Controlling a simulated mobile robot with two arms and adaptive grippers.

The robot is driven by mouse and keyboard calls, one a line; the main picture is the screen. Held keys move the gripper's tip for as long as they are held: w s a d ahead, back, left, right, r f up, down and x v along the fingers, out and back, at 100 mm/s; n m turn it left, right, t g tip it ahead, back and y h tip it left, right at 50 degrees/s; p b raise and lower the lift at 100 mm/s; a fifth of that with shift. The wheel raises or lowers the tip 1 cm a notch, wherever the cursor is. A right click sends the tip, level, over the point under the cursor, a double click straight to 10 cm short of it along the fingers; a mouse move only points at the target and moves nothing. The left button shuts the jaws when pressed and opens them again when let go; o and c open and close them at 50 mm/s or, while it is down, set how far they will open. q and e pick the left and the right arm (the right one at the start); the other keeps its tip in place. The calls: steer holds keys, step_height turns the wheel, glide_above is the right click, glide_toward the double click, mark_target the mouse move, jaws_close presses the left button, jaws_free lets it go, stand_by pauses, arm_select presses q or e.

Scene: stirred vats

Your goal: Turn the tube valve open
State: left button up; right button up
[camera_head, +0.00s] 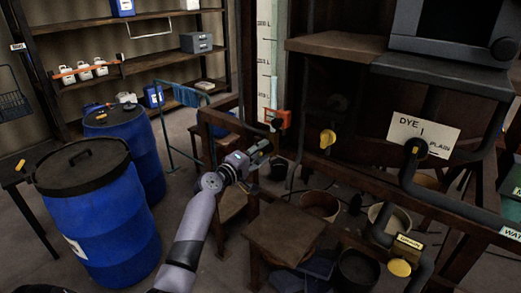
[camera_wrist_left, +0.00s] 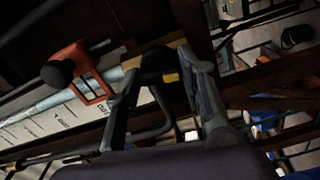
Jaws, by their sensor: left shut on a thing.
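A tall pale sight tube with level marks (camera_head: 265,65) stands behind my left gripper, with an orange bracket and black knob (camera_head: 279,119) at its lower end. My left gripper (camera_head: 262,150) is just below the bracket. In the left wrist view, the orange bracket (camera_wrist_left: 88,82) and its black knob are left of the fingers. My left gripper (camera_wrist_left: 158,68) is shut on a dark rounded piece with a yellow patch (camera_wrist_left: 160,72), which appears to be the tube valve's handle. Its turned angle is hard to tell. My right gripper is not in view.
Blue drums (camera_head: 101,225) stand at the left. A low wooden stool (camera_head: 285,236) stands below my left gripper. A yellow knob (camera_head: 327,139) and a DYE/PLAIN sign (camera_head: 422,133) are to the right. Shelves (camera_head: 125,64) line the back wall.

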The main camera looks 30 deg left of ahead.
arm_select(q)
steer(key=shift+n, duration=0.9)
steer(key=shift+p, duration=0.3)
steer(key=o, duration=1.1)
steer(key=shift+o, duration=0.2)
steer(key=shift+s+a+f, duration=0.1)
steer(key=shift+s, duration=0.4)
steer(key=s, duration=1.1)
steer(key=shift+a, duration=0.4)
